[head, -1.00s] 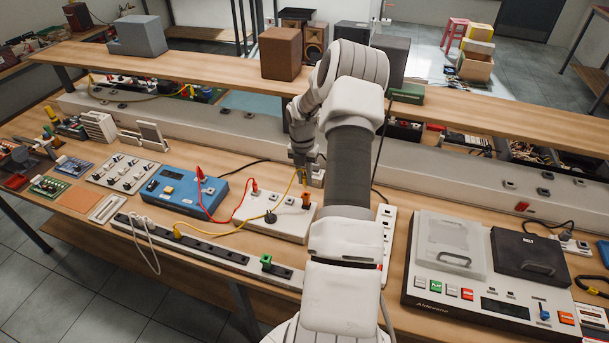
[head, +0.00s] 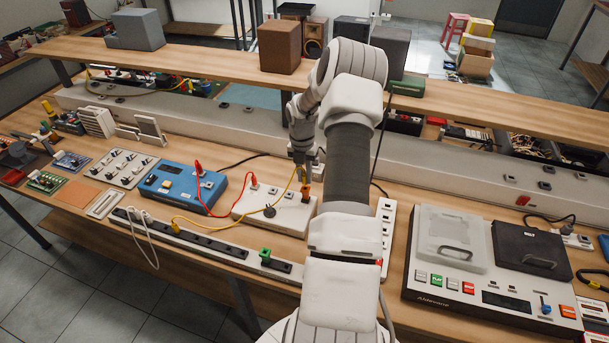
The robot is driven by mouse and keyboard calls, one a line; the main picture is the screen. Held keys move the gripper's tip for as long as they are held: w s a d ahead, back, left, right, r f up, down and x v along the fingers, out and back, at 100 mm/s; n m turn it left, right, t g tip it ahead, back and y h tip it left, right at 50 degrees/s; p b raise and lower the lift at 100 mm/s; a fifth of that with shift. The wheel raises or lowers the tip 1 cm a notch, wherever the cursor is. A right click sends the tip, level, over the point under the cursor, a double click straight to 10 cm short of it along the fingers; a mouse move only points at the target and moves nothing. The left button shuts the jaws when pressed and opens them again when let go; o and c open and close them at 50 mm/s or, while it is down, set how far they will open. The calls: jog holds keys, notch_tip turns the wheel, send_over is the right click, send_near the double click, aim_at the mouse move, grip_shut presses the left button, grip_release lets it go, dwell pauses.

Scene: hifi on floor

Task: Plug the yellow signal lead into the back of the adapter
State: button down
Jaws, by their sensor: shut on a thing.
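The yellow signal lead (head: 222,232) runs from the black socket strip across the bench and rises in a loop to my gripper. My gripper (head: 303,172) points down and is shut on the lead's yellow plug end, which shows only as a small patch between the fingers. The orange adapter (head: 306,191) stands upright on the right part of the white box (head: 262,216). The plug is directly over the adapter's top, close to it or touching; I cannot tell if it is in.
A red lead (head: 214,215) joins the blue instrument (head: 180,185) to the white box. A round black knob (head: 270,211) and a green plug (head: 265,255) are nearby. My arm hides the bench right of the adapter. A shelf (head: 200,64) crosses behind.

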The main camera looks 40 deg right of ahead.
jog(key=shift+f+b, duration=0.7)
jog(key=shift+f, duration=0.3)
dwell(2.6)
jog(key=c, duration=0.7)
grip_release()
jog(key=shift+r, duration=0.1)
notch_tip(320, 180, up, 22)
jog(key=p, duration=0.3)
jog(key=shift+w+a+r, duration=0.15)
jog(key=shift+w+a, duration=0.15)
jog(key=shift+a, duration=0.05)
dwell(0.5)
